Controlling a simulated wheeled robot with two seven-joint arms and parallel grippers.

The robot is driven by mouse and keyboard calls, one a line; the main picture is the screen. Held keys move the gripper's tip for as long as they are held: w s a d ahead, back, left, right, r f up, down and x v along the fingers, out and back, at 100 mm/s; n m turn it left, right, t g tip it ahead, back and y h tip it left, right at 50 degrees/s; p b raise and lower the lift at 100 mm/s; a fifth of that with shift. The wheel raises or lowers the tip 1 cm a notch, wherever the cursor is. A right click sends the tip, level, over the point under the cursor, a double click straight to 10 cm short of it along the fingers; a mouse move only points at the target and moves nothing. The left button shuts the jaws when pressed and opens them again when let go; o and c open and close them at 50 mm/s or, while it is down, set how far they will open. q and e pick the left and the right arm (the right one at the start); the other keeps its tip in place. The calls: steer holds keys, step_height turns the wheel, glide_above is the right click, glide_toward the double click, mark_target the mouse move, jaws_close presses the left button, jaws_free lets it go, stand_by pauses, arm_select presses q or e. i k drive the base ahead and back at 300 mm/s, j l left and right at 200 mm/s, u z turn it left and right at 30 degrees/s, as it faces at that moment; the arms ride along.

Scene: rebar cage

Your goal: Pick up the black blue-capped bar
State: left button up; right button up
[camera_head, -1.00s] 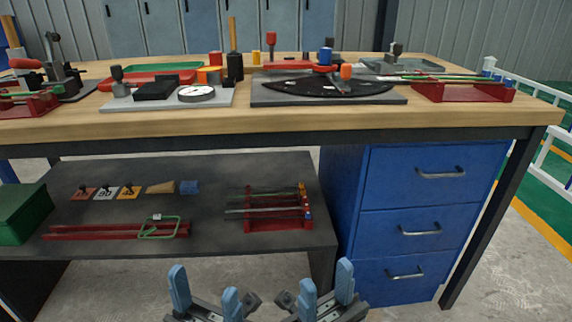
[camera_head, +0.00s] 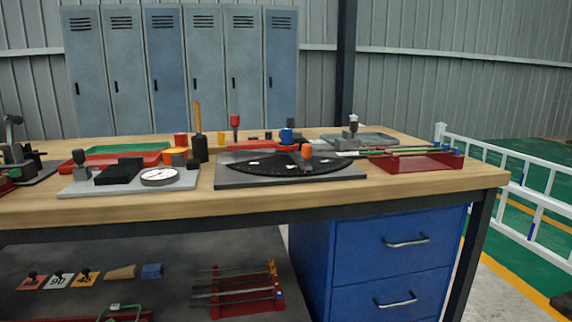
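A red rack (camera_head: 274,305) on the dark lower shelf holds several thin bars (camera_head: 232,294), dark and greenish, lying across it. Small caps show at their right ends, yellow-orange toward the back and blue toward the front. A second red rack (camera_head: 418,164) on the bench top, at the right, holds thin bars, at least one of them green, with blue ends (camera_head: 457,158) at the right. The bars are too small to tell surely which one is black with a blue cap. Neither of my grippers is in this view.
The wooden bench top (camera_head: 300,207) carries a grey plate with a black fan-shaped dial (camera_head: 280,167), a gauge (camera_head: 160,177) and a red-green tray (camera_head: 117,157). Blue drawers (camera_head: 396,244) stand under its right side. A white railing (camera_head: 520,200) is at the right.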

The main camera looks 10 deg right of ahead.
mark_target(279, 296)
steer(key=i+j, duration=0.1)
steer(key=j, duration=0.65)
steer(key=i+j+z, duration=0.1)
steer(key=j, duration=0.7)
steer(key=i+j, duration=0.1)
steer(key=j, duration=0.65)
steer(key=i+z, duration=0.05)
